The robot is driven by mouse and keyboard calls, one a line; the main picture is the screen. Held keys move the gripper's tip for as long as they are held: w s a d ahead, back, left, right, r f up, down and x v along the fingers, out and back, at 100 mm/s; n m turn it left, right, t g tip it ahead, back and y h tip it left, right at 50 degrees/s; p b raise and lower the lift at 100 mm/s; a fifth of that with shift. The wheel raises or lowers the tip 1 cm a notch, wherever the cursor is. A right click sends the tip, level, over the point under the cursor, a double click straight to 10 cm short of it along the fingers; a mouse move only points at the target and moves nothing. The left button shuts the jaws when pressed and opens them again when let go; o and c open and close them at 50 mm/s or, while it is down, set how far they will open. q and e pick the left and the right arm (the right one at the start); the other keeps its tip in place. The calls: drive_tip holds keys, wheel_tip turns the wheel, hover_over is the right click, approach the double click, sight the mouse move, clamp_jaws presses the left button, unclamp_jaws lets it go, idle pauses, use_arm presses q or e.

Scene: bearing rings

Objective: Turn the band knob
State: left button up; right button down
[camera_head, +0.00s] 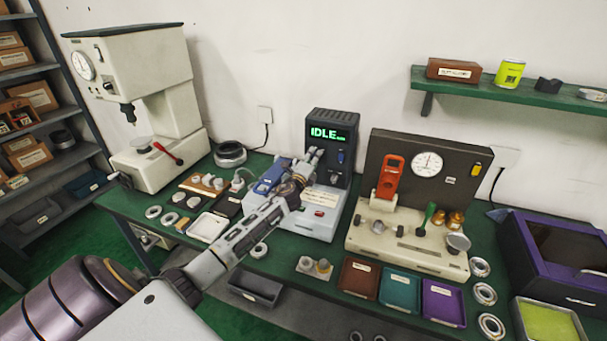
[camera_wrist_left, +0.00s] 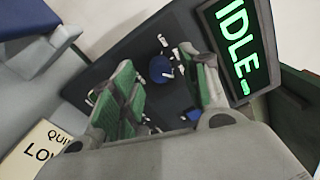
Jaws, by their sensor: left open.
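The machine with the green IDLE display (camera_head: 330,134) stands on the bench against the wall. Its dark front carries a round blue knob (camera_head: 340,156) with white marks around it, presumably the band knob; no label on it is readable. In the left wrist view this blue knob (camera_wrist_left: 160,68) shows between the fingers of my left gripper (camera_wrist_left: 165,88). A second blue part (camera_wrist_left: 192,115) is partly hidden by a finger. My left gripper (camera_head: 313,156) is open and empty, in front of the panel and left of the knob in the head view. My right gripper is not in view.
A cream press (camera_head: 170,95) stands left. A cream fixture with a gauge (camera_head: 428,163) stands right, near brown, teal (camera_head: 400,290) and purple trays. A purple box (camera_head: 560,255) is at far right. Rings and small parts lie on the green bench. A shelf (camera_head: 520,95) hangs above right.

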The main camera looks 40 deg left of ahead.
use_arm(q)
drive_tip(key=v, duration=1.1)
idle(0.6)
drive_tip(key=shift+s, duration=0.15)
idle(0.4)
